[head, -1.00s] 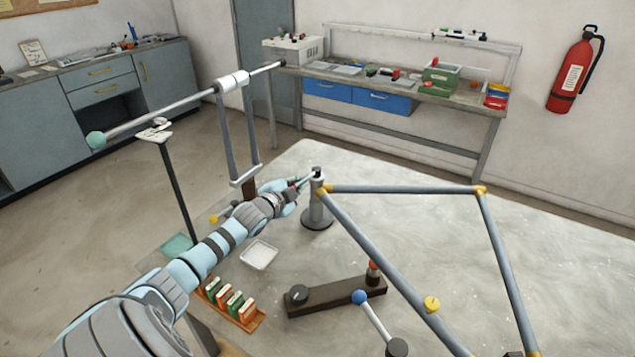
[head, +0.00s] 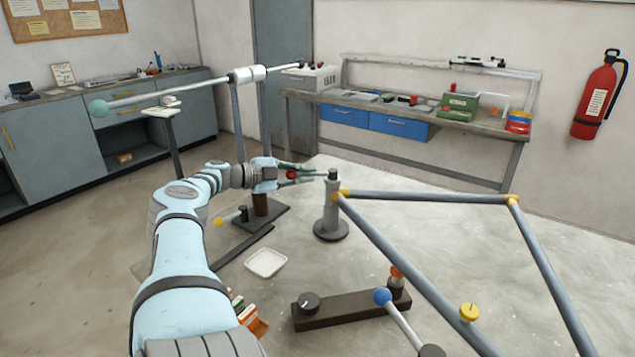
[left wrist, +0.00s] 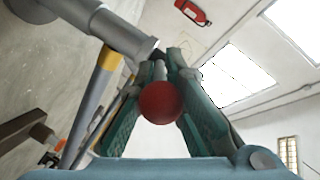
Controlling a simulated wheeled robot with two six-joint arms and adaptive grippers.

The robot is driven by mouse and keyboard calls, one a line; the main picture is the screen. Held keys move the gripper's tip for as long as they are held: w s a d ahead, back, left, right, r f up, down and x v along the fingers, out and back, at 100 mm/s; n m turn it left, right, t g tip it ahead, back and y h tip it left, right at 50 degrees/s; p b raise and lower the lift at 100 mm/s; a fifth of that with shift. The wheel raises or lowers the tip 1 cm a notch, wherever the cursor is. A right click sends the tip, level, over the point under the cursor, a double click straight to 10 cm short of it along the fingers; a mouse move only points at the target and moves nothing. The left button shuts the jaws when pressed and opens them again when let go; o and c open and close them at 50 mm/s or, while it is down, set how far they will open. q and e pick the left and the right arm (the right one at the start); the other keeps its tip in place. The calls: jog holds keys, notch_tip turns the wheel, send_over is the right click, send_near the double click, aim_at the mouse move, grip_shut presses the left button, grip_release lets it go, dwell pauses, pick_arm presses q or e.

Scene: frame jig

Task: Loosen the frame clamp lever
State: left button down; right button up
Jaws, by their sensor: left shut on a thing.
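The clamp stand (head: 331,205) is a grey post on a round dark base, beside the yellow corner of the blue-grey tube frame (head: 420,196). The frame clamp lever's red ball knob (head: 291,174) is left of the post's top. My left gripper (head: 303,175) reaches in from the left with its fingers around the knob. In the left wrist view the red knob (left wrist: 160,102) sits between the two green fingers (left wrist: 158,65), which are shut on it. The lever's rod is mostly hidden behind the knob. My right gripper is in neither view.
A dark block with a black dial (head: 309,301) and a blue-knobbed rod (head: 382,296) lie in front. A white tray (head: 265,263) is left of the stand base. A tall rail with a teal ball (head: 98,108) stands behind my arm.

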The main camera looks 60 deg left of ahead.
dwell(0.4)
pick_arm(q)
jog(key=c, duration=1.7)
grip_release()
